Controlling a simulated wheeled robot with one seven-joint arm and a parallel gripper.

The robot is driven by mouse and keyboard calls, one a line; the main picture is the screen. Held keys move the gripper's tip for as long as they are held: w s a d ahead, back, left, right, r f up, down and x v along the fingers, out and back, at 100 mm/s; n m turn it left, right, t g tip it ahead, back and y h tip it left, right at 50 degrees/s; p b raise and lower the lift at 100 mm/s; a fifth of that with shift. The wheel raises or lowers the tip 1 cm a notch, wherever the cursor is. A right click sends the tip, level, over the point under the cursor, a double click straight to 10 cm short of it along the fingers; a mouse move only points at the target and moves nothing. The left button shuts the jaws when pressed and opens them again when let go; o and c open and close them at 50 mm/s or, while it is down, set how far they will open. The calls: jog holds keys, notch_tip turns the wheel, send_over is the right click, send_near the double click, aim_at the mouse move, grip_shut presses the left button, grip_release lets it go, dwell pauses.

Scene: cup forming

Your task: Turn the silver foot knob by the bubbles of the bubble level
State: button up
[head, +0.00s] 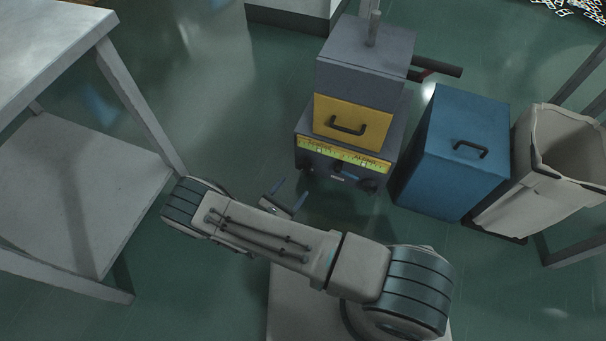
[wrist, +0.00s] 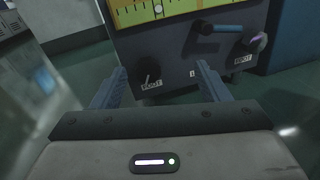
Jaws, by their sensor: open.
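The bubble level (head: 343,157) is a yellow-green strip across the front of a grey machine. The right knob (wrist: 257,43) has a lighter, silvery face; the left knob (wrist: 148,75) looks dark. A blue-ended lever (wrist: 222,28) sits between them. My gripper (wrist: 162,69) is open and empty, in front of the panel. The left knob appears between its fingers; contact cannot be told. In the head view my gripper (head: 290,195) is left of the machine's front.
A yellow drawer front (head: 352,115) with a black handle is above the level. A blue box (head: 455,145) and a pale bin (head: 545,170) stand right of the machine. A grey table (head: 60,45) is at left. Green floor is clear between table and machine.

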aim_at(303, 168)
notch_tip(303, 168, down, 6)
jog(key=s+a+n+t+y+b, duration=0.1)
jog(key=n+t+y, duration=0.1)
jog(key=n+y, duration=0.15)
jog(key=b+x, duration=0.4)
jog(key=x, duration=0.8)
jog(key=shift+w+d, duration=0.15)
jog(key=shift+w+d+r, duration=0.1)
jog(key=shift+w+d, duration=0.05)
jog(key=shift+w, duration=0.25)
jog(key=c, duration=1)
